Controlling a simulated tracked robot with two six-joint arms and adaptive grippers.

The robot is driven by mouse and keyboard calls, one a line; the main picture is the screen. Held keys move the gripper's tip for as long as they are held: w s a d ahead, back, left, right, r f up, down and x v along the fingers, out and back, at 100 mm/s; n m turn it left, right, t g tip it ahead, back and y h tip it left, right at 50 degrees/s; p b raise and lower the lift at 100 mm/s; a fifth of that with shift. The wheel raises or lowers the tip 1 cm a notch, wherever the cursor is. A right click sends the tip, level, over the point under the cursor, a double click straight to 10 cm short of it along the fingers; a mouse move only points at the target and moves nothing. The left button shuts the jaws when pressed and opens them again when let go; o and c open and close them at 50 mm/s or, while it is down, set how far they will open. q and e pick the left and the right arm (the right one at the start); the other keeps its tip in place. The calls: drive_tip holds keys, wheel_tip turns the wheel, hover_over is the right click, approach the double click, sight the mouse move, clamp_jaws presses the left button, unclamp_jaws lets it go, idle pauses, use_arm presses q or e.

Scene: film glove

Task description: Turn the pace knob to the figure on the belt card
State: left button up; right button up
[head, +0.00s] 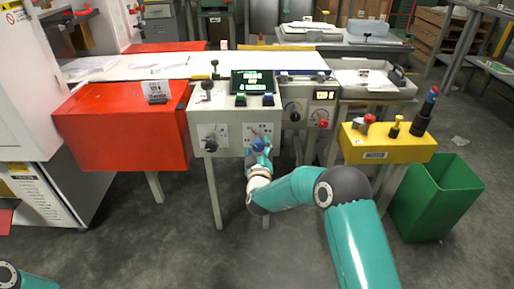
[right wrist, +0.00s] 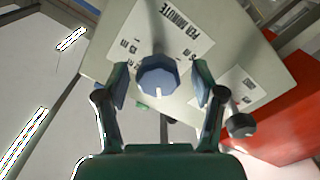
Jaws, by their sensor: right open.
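The blue faceted pace knob (right wrist: 158,77) shows in the right wrist view, on a pale panel (right wrist: 112,52) beside a scale plate reading "PER MINUTE" (right wrist: 176,30). A white mark is on its near side. My right gripper (right wrist: 161,84) is open, with one finger on each side of the knob and a small gap at both. In the head view my right gripper (head: 259,147) is at the front of the grey panel, and the knob is mostly hidden there. A white card (head: 156,90) stands on the red cabinet; its print is too small to read surely. My left gripper is out of view.
A second, dark knob (head: 212,142) sits left of my gripper; the wrist view shows it too (right wrist: 241,125). A dial and red knob (head: 323,124) are to the right. A yellow control box (head: 388,146) and green bin (head: 436,196) stand further right. The red cabinet (head: 121,130) is left.

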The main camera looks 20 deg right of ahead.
drive_tip(key=shift+w+d, duration=0.2)
drive_tip(key=shift+w, duration=0.4)
drive_tip(key=c, duration=1.2)
drive_tip(key=shift+o, duration=0.2)
drive_tip(key=shift+a, duration=0.1)
